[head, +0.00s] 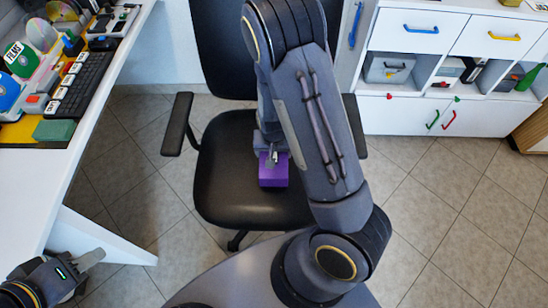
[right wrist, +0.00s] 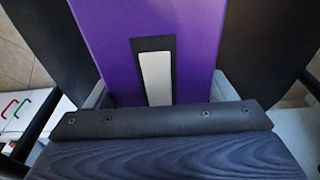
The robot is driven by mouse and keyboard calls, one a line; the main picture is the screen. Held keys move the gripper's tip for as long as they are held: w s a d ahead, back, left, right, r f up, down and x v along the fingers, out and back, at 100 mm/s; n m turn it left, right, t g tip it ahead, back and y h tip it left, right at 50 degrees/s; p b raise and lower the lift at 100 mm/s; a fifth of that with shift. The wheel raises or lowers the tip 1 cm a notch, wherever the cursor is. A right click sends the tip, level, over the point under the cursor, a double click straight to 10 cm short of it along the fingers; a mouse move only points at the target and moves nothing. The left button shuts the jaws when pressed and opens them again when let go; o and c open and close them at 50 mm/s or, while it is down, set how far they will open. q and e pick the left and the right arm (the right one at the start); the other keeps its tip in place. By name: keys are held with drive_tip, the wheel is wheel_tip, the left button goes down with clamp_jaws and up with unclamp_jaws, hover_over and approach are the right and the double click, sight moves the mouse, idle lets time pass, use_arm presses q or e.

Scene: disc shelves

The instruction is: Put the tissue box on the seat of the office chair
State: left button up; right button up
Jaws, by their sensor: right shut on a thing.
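The tissue box (head: 273,178) is a purple block with a dark and white slot on top. It shows over the black seat of the office chair (head: 225,165); whether it touches the seat cannot be told. My right gripper (head: 272,158) is shut on the tissue box, and my right arm hides part of the chair. In the right wrist view the purple box (right wrist: 200,40) fills the middle, between the gripper's fingers, with dark seat on both sides. My left gripper (head: 88,262) is at the lower left beside the desk, away from the chair; its fingers are seen edge-on.
A white desk (head: 85,150) with a keyboard (head: 80,84), discs and small blocks stands at the left. A white cabinet (head: 400,60) with coloured handles stands at the back right. The chair has a left armrest (head: 177,123). Tiled floor is clear at the right.

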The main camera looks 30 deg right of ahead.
drive_tip(key=shift+w+d+f, duration=0.25)
drive_tip(key=shift+w+f, duration=0.05)
drive_tip(key=shift+f, duration=0.2)
wheel_tip(320, 180, down, 3)
drive_tip(key=shift+w+f+b, duration=0.1)
drive_tip(key=shift+w+b, duration=0.05)
drive_tip(key=shift+b, duration=0.4)
drive_tip(key=shift+f, duration=0.2)
drive_tip(key=o, duration=1.1)
drive_tip(key=shift+r, duration=0.1)
drive_tip(key=shift+c, duration=0.2)
